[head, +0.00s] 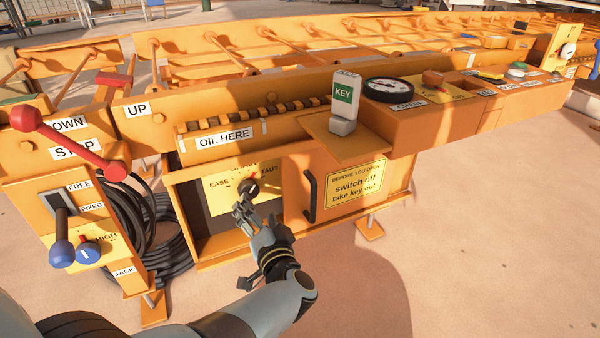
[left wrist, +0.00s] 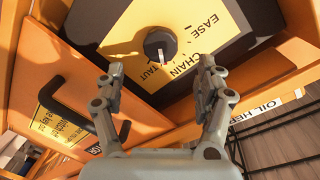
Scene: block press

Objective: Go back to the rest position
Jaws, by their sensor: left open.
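My left gripper (head: 245,213) is in front of the open compartment in the lower part of the orange machine. In the left wrist view its two fingers (left wrist: 161,75) are spread apart with nothing between them. Ahead of the fingertips is a dark round knob (head: 249,187) on a yellow plate marked CHAIN, EASE and TAUT. The knob also shows in the left wrist view (left wrist: 160,44), with a visible gap to the fingers. My right gripper is in neither view.
A door (head: 352,188) with a dark handle (head: 310,190) stands right of the compartment. A shelf (head: 340,142) with a KEY tag juts out above. Red (head: 70,140) and blue-knobbed (head: 62,250) levers and coiled black hoses (head: 168,255) are at the left. The floor in front is clear.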

